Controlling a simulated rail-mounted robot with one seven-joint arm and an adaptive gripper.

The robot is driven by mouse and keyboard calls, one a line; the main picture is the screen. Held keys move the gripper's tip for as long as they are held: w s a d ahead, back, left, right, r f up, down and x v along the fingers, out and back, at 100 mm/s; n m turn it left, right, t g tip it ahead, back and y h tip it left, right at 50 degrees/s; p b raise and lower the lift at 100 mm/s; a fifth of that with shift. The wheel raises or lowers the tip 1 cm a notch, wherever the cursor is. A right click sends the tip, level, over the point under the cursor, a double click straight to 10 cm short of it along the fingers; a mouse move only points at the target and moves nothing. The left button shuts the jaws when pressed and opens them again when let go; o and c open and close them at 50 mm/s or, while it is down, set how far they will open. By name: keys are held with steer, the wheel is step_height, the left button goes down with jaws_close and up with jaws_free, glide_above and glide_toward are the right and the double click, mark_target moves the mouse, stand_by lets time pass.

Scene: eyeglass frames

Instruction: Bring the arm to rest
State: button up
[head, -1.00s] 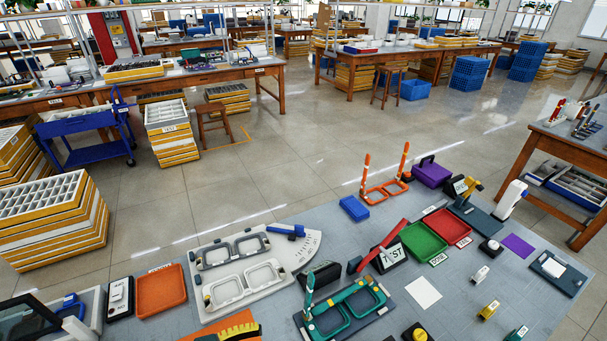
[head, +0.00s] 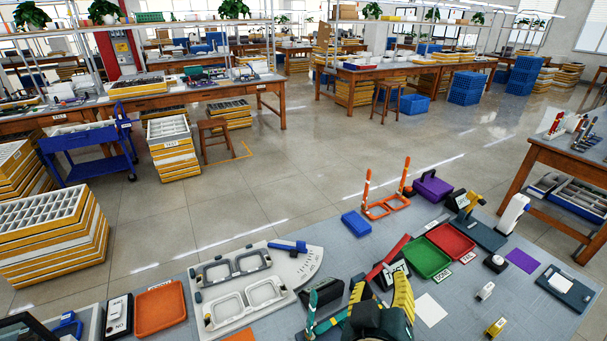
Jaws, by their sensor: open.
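Orange glasses (head: 377,211) stand open at the bench's far edge. Green (head: 427,257) and red (head: 451,242) trays lie right of my gripper. A white fixture (head: 205,312) with grey and white frames and an orange tray (head: 160,310) lie left.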

steer(key=s+a+r+m+t+y, duration=0.25)
steer(key=s+r+t, duration=0.2)
steer(key=r, duration=0.55)
steer(key=s+a+r+m+t+y, duration=0.15)
steer(key=s+a+r+t, duration=0.3)
steer(key=r, duration=0.55)
step_height(320, 180, up, 37)
steer(key=p, duration=3.8)
step_height(320, 180, down, 36)
steer(key=b, duration=3.6)
steer(key=shift+d+r+n+y, duration=0.15)
steer(key=shift+d+n+y, duration=0.15)
steer(key=shift+y, duration=0.1)
step_height(320, 180, up, 36)
steer(key=p, duration=3.6)
step_height(320, 180, down, 44)
steer(key=b, duration=4.4)
